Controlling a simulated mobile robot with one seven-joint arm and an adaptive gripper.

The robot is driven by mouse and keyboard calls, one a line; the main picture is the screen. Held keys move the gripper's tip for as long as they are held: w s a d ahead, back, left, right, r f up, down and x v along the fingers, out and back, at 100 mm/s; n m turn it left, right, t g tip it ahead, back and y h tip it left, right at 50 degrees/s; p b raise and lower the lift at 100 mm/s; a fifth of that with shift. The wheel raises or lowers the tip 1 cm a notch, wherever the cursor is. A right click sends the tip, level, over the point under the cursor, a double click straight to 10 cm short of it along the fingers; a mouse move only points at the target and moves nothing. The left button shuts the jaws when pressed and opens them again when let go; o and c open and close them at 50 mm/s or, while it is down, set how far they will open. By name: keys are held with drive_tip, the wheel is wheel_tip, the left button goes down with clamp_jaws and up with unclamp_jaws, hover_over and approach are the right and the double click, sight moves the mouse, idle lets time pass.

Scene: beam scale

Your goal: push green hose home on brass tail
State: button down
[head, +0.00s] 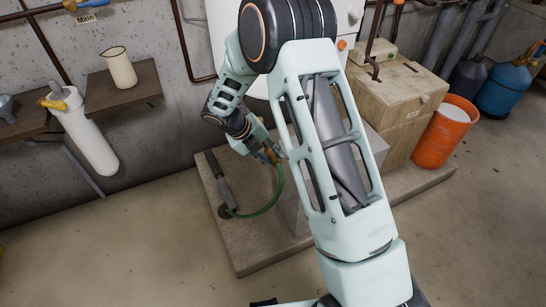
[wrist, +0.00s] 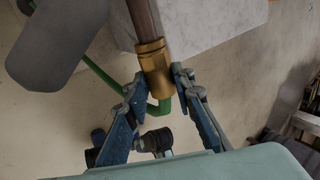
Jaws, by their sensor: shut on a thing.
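The green hose (head: 266,208) curves from the plinth up to my gripper (head: 268,154). In the wrist view, the green hose (wrist: 103,75) passes behind one finger and bends up to the lower end of a brass fitting (wrist: 153,62). The brass fitting sits on the end of a brown pipe. My gripper (wrist: 158,76) has its fingertips on both sides of the fitting's lower part and is shut on it. The hose end meets or lies close under the brass; I cannot tell how far it is on.
A low concrete plinth (head: 250,255) lies under the gripper, with a dark bar-shaped tool (head: 219,178) at its left. Cardboard boxes (head: 395,100) and an orange bucket (head: 440,138) stand to the right. A wall shelf (head: 125,95) holds a cream jug. The floor in front is clear.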

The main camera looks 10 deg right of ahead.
drive_tip(key=shift+w, duration=0.15)
drive_tip(key=c, duration=1.6)
unclamp_jaws()
drive_tip(key=shift+a+r, duration=0.1)
drive_tip(key=v, duration=1.1)
drive_tip(key=shift+a+r, duration=0.15)
drive_tip(key=shift+r, duration=0.2)
